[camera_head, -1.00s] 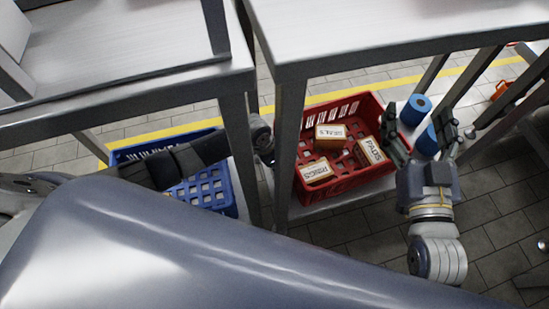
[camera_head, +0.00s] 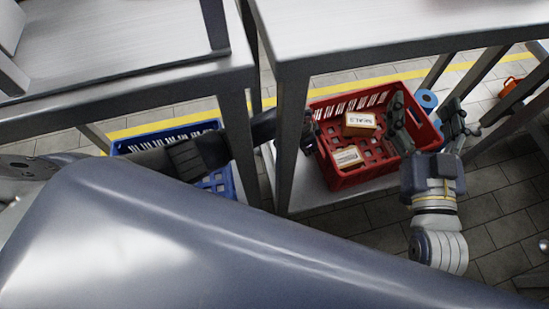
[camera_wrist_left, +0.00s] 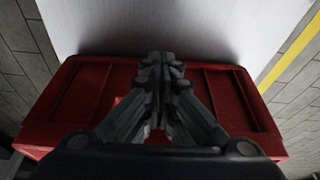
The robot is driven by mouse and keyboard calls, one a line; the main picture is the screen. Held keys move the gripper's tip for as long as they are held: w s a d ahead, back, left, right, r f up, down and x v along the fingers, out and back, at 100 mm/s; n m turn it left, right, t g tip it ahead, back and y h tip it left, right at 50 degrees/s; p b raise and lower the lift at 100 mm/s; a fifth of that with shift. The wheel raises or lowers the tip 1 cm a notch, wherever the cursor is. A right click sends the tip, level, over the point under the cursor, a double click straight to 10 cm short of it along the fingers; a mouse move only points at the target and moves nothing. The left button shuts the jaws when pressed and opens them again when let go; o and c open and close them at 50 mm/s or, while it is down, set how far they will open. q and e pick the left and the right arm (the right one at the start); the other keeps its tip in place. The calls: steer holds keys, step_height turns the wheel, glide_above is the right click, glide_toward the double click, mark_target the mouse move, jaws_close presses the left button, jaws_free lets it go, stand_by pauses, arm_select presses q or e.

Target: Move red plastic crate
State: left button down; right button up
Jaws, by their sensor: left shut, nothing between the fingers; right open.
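The red plastic crate (camera_head: 345,182) sits on the lower shelf of the right-hand table, its right end near the shelf's end. It holds a SEALS box (camera_head: 360,121) and another labelled box (camera_head: 347,157). My left gripper (camera_head: 309,137) is at the crate's left end, partly hidden by the table leg. In the left wrist view its fingers (camera_wrist_left: 163,95) are shut with nothing between them, in front of the red crate wall (camera_wrist_left: 75,95); contact is hard to judge. My right gripper (camera_head: 437,118) is open at the crate's right end, covering part of it.
A blue roll (camera_head: 427,99) stands behind my right gripper. A blue crate (camera_head: 165,134) is on the left table's lower shelf, partly behind my left arm. Table legs (camera_head: 292,140) stand close to my left arm. Bare shelf (camera_head: 310,194) shows left of the red crate.

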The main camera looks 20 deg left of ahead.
arm_select(q)
steer(key=shift+r, duration=0.1)
steer(key=v, duration=1.1)
steer(key=shift+s+r, duration=0.15)
steer(key=shift+r, duration=0.2)
